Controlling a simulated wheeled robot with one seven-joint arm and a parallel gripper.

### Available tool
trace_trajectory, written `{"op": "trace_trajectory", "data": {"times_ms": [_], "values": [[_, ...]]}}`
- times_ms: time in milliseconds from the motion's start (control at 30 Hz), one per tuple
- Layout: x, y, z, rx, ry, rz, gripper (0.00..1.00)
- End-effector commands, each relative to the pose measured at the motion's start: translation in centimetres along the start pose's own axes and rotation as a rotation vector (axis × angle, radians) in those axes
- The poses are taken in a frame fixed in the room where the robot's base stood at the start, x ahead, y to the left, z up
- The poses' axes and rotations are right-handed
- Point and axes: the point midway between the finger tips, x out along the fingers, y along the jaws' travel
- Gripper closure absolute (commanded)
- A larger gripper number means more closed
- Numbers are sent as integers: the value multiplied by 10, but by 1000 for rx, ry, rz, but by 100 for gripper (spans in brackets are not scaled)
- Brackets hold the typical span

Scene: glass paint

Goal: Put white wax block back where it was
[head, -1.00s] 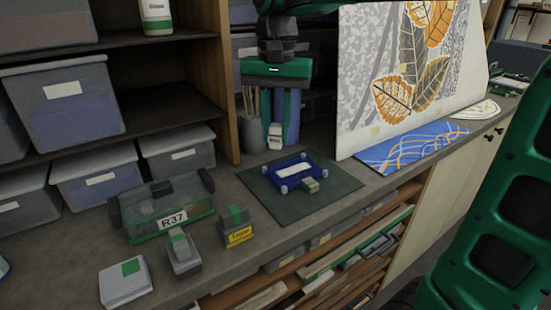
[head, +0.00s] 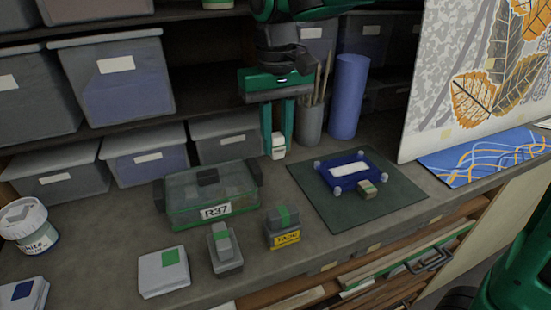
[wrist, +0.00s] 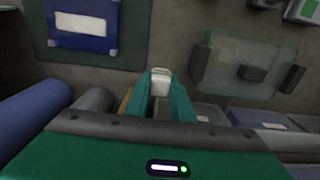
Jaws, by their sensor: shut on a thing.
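The white wax block (head: 278,146) is a small pale block held between the tips of my gripper (head: 278,133). My gripper points down with its green fingers shut on the block, above the back of the bench between the clear R37 box and the dark green mat. In the wrist view the block (wrist: 160,82) shows between the fingertips of my gripper (wrist: 160,87). The fingers hide part of its sides.
The R37 box (head: 183,212) stands left of my gripper. A blue frame (head: 340,184) and a small block (head: 368,190) sit on the green mat (head: 400,195). A brush pot (head: 309,126) and blue roll (head: 348,97) stand behind. A white jar (head: 32,240) is far left.

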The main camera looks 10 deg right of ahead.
Motion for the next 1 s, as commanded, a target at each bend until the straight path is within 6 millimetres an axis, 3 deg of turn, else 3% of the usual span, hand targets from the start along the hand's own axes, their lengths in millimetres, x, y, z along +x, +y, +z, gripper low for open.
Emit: {"op": "trace_trajectory", "data": {"times_ms": [500, 833, 867, 900, 1000], "values": [[49, -3, 0, -4, 0, 0, 100], [51, -4, 0, -4, 1, 0, 100], [51, -4, 0, -4, 2, 0, 74], [51, -4, 0, -4, 2, -1, 64], [51, -4, 0, -4, 2, 0, 60]]}}
